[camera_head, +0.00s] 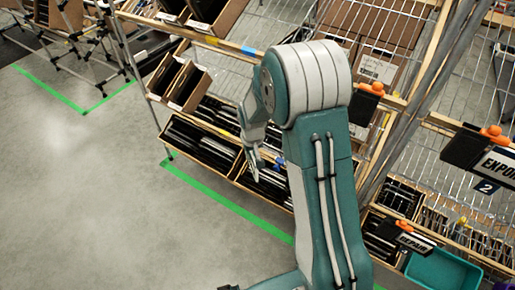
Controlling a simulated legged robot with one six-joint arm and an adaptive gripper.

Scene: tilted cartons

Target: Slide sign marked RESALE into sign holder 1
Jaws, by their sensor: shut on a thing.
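My gripper (255,165) points down in front of the lower left shelf, small and partly hidden by my own arm. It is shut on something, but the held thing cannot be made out. I cannot read RESALE anywhere. An orange clip (371,89) with a dark plate is on the beam right of my arm. No number 1 is readable. A REPAIR sign (414,242) is under a third orange clip (404,226) at lower right.
A shelf rack with tilted cartons (187,85) and wooden beams fills the centre and right. A lower carton (200,143) holds dark, thin items. A teal bin (443,272) is at bottom right. The grey floor (110,190) at left is clear, with green tape lines.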

